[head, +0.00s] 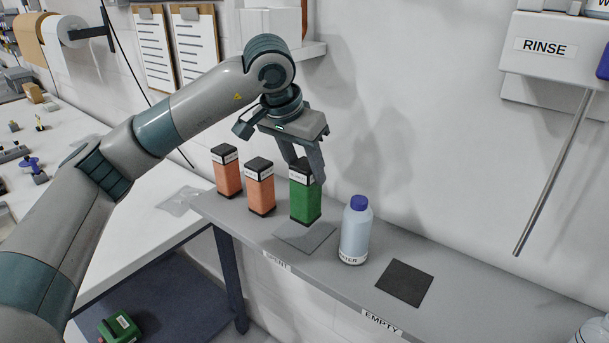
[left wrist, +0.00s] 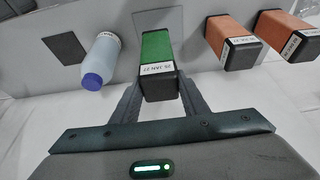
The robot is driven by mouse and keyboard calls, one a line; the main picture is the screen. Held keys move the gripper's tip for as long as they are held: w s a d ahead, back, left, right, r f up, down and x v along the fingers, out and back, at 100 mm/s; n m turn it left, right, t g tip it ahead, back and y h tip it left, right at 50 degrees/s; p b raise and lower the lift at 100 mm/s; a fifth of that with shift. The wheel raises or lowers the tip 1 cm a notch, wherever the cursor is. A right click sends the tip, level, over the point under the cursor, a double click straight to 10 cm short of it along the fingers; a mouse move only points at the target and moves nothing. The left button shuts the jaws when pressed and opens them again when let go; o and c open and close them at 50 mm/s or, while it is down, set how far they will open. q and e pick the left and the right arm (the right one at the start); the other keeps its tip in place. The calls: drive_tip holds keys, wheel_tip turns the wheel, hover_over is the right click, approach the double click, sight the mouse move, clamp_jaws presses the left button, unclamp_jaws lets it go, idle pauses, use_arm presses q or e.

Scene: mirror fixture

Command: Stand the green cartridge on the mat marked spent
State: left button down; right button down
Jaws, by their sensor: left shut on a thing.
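The green cartridge (head: 305,203), with black ends and a white label, is upright at the back edge of the light grey mat (head: 305,239) above the SPENT label (head: 277,262). My left gripper (head: 306,170) is shut on its upper part from above. In the left wrist view the green cartridge (left wrist: 157,55) sits between the fingers (left wrist: 158,95), and its lower end overlaps the mat (left wrist: 172,17). I cannot tell whether its base touches the shelf or hangs just above it. My right gripper is not in view.
Two orange cartridges (head: 228,174) (head: 261,190) stand left of the green one. A blue-capped water bottle (head: 355,235) stands close on the right, then a dark mat (head: 405,282) by the EMPTY label (head: 381,321). The wall is behind the narrow shelf (head: 460,290).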

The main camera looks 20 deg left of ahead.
use_arm(q)
drive_tip(key=shift+w+a+f, duration=0.3)
drive_tip(key=shift+w+f, duration=0.1)
drive_tip(key=shift+w, duration=0.25)
drive_tip(key=shift+f+p, duration=0.45)
drive_tip(key=shift+p, duration=0.05)
wheel_tip(320, 180, down, 3)
drive_tip(key=shift+r+p, duration=0.2)
drive_tip(key=shift+p, duration=0.5)
drive_tip(key=shift+f, duration=0.4)
